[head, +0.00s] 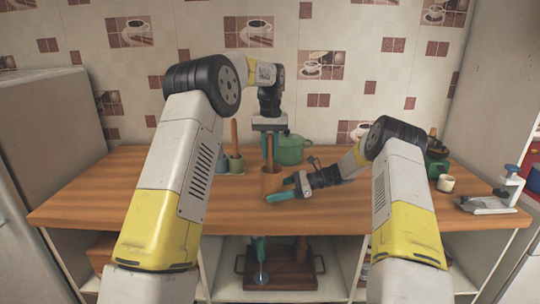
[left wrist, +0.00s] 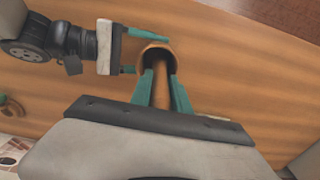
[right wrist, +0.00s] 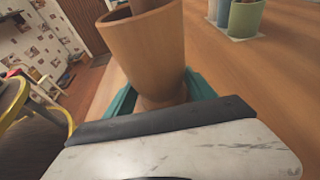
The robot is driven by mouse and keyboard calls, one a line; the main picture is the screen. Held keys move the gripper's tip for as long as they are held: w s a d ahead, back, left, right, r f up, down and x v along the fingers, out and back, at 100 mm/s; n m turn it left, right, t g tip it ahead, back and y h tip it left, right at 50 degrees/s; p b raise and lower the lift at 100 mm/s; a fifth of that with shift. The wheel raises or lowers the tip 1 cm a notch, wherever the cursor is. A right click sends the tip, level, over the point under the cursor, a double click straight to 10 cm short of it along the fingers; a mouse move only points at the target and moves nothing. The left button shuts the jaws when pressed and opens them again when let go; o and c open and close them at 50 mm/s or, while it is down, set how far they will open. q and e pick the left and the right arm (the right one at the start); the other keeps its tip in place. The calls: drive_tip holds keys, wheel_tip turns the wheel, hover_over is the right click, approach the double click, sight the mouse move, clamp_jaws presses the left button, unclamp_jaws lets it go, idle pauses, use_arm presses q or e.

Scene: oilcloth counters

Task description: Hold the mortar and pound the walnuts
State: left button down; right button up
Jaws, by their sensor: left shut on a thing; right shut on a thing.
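The wooden mortar (head: 271,182) stands upright on the counter, and it fills the middle of the right wrist view (right wrist: 142,45). My right gripper (head: 290,191) is shut on the mortar's narrow lower part from the right, its teal fingers on either side. My left gripper (head: 270,145) is above the mortar, pointing down, and is shut on the wooden pestle (left wrist: 161,92). The pestle's lower end is inside the mortar's mouth, seen from above in the left wrist view. The walnuts are not visible; the mortar's inside is dark.
A green pot (head: 291,150) stands behind the mortar. Blue and green cups (head: 236,164) stand to the left. The counter's left (head: 100,190) is clear.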

use_arm(q)
drive_tip(key=shift+r, duration=0.25)
drive_tip(key=shift+s+d+r, duration=0.3)
drive_tip(key=shift+s+d, duration=0.05)
drive_tip(key=shift+s, duration=0.35)
drive_tip(key=shift+f, duration=0.4)
drive_tip(key=shift+f, duration=0.9)
drive_tip(key=shift+r, duration=0.1)
